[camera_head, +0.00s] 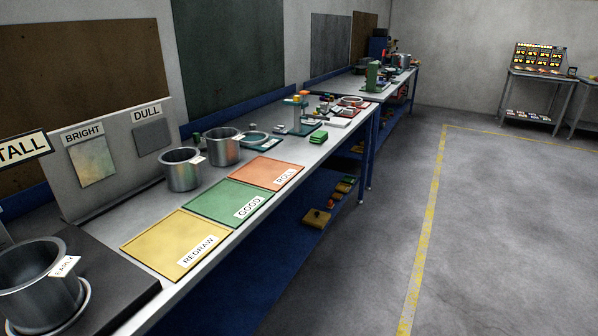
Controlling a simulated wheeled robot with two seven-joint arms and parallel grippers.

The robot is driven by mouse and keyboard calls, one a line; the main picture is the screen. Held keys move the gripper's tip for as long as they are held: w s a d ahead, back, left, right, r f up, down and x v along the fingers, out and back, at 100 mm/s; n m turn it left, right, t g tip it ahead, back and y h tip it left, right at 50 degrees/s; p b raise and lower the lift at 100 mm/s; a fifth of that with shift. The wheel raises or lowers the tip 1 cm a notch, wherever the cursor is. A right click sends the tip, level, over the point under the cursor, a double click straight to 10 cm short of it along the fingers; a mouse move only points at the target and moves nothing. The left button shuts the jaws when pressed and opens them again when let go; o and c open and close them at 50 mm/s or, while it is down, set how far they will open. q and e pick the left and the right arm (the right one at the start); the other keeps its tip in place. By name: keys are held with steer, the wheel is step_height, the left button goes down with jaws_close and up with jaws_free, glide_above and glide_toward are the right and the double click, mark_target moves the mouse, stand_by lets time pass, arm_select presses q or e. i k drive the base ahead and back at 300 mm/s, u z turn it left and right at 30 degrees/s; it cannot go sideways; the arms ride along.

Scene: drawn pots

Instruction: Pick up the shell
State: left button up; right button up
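No thing is labelled as a shell; the likely candidates are open metal cups. A large cup (42,281) stands upright at the lower left with a small white tag, its writing hard to read. It sits in a round metal ring or dish (76,318) on a dark block, and the left picture edge cuts it off. Two smaller cups, a nearer one (183,172) and a farther one (224,149), stand upright on the bench behind the trays, each with a small tag. Neither of my grippers is in view.
Flat trays lie along the bench's front edge: yellow REDRAW (172,244), green GOOD (224,200) and orange ROLL (262,172). An upright board (110,175) marked BRIGHT and DULL stands behind. Small items crowd the bench's far end. The floor (500,220) at right is clear.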

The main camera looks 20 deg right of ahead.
mark_target(40, 290)
steer(key=z, duration=1.4)
steer(key=i, duration=1.25)
steer(key=u, duration=3.85)
